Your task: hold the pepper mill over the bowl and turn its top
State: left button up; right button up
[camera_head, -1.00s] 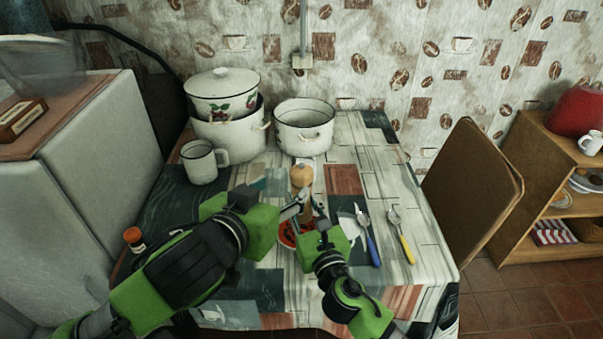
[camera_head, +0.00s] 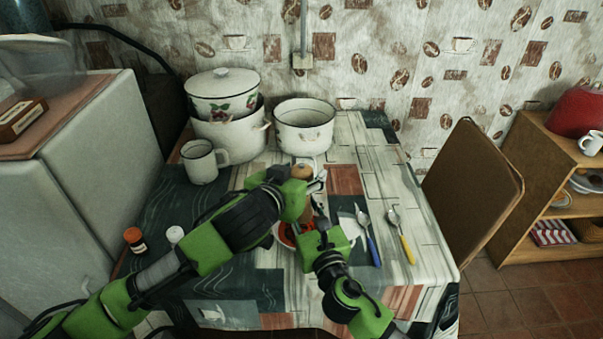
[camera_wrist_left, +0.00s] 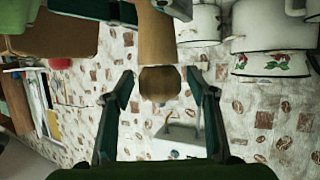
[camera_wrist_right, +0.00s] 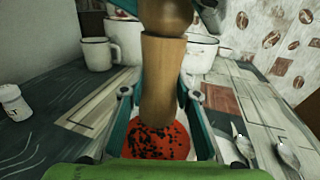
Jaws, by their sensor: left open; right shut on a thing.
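The wooden pepper mill (camera_head: 302,172) is upright over the bowl (camera_wrist_right: 204,140), which holds red food with dark specks. My right gripper (camera_wrist_right: 160,95) is shut on the mill's body; this gripper also shows in the head view (camera_head: 318,228). My left gripper (camera_head: 314,180) is open at the height of the mill's top. In the left wrist view, the mill's round top (camera_wrist_left: 160,82) is between the spread fingers, with a gap on each side. My left arm and gripper hide part of the mill and bowl in the head view.
Enamel pots (camera_head: 228,130) and (camera_head: 304,128) and a white mug (camera_head: 202,162) stand behind. A blue-handled spoon (camera_head: 368,235) and a yellow-handled spoon (camera_head: 401,236) lie right of the bowl.

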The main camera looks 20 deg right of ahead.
pick_arm(q)
jog(key=c, duration=1.1)
